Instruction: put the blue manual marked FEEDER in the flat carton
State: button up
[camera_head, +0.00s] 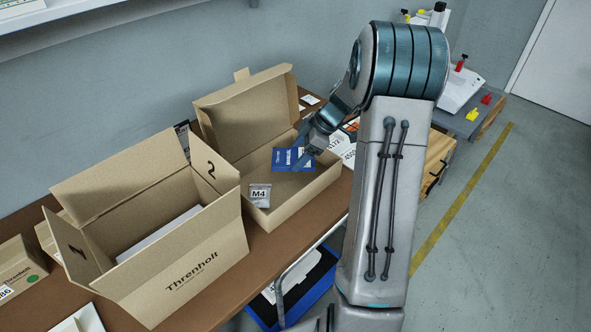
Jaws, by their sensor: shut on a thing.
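The blue manual (283,157) with white lettering is in the flat carton (313,189), near its back right part. The word MANUAL seems to show on it; I cannot read FEEDER. My gripper (301,158) reaches down from the right over the carton and is shut on the manual's right side. I cannot tell whether the manual touches the carton's floor. The flat carton is open, with its lid raised at the back. A small grey-white packet marked M4 (260,195) is at its front left.
A taller open carton marked Threnholt (190,275) stands left of the flat carton, with something white inside. Smaller boxes (18,268) are at the far left. A white box (344,146) and cards lie behind and right. A blue bin (318,284) is below the table edge.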

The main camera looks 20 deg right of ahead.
aim_at(299, 174)
jog(key=shift+f, duration=2.55)
jog(key=shift+f, duration=0.1)
jog(key=o, duration=1)
jog(key=shift+o, duration=0.2)
